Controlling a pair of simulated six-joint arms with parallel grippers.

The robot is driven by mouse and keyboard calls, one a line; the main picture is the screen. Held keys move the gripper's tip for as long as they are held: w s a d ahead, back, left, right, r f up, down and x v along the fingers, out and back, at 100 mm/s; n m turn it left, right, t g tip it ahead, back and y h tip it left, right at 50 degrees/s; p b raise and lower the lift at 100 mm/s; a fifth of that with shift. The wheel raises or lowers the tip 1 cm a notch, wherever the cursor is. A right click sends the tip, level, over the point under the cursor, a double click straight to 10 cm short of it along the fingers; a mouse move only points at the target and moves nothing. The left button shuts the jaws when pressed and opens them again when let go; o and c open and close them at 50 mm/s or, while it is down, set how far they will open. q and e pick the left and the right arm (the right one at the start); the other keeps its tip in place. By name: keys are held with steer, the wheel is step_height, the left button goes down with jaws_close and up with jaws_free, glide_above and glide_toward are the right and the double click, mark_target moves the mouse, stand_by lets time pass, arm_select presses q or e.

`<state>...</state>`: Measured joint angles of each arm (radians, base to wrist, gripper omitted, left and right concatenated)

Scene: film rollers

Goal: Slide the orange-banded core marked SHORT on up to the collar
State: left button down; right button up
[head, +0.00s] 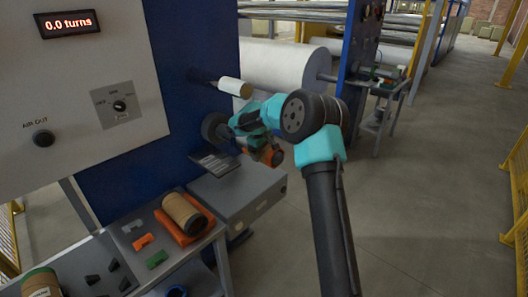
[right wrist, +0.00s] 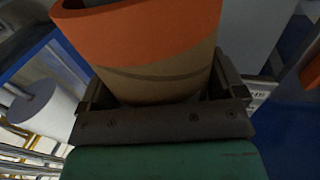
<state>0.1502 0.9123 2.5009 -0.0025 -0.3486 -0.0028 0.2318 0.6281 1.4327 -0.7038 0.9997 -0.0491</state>
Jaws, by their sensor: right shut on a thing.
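My right gripper (right wrist: 165,105) is shut on a brown cardboard core (right wrist: 165,75) with a wide orange band at its end. In the head view only a bit of orange (head: 272,156) shows at the gripper, behind my teal wrist; the rest of the core is hidden. A dark round part (head: 214,127), possibly the shaft or collar, sits at the blue machine face just left of my right wrist. I cannot tell whether the core touches it. No SHORT mark is readable. My left gripper is out of view.
A pale roller (head: 235,87) sticks out above my wrist. A grey box (head: 238,187) and dark plate (head: 214,163) lie below. A brown core (head: 184,211) rests in an orange cradle (head: 172,228); a green-banded core (head: 41,284) is at lower left. The floor to the right is clear.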

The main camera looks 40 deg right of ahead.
steer(key=shift+w, duration=0.1)
steer(key=shift+w+a, duration=0.15)
steer(key=shift+w, duration=0.7)
steer(key=shift+w+a, duration=0.15)
steer(key=shift+w, duration=0.65)
steer(key=shift+w+a, duration=0.15)
steer(key=shift+w, duration=0.45)
steer(key=o, duration=0.8)
steer(key=shift+s, duration=0.1)
steer(key=s+d, duration=0.1)
steer(key=s, duration=0.7)
steer(key=s+d, duration=0.2)
steer(key=s, duration=0.7)
steer(key=s+d, duration=0.1)
steer(key=s, duration=0.7)
steer(key=shift+s+d, duration=0.35)
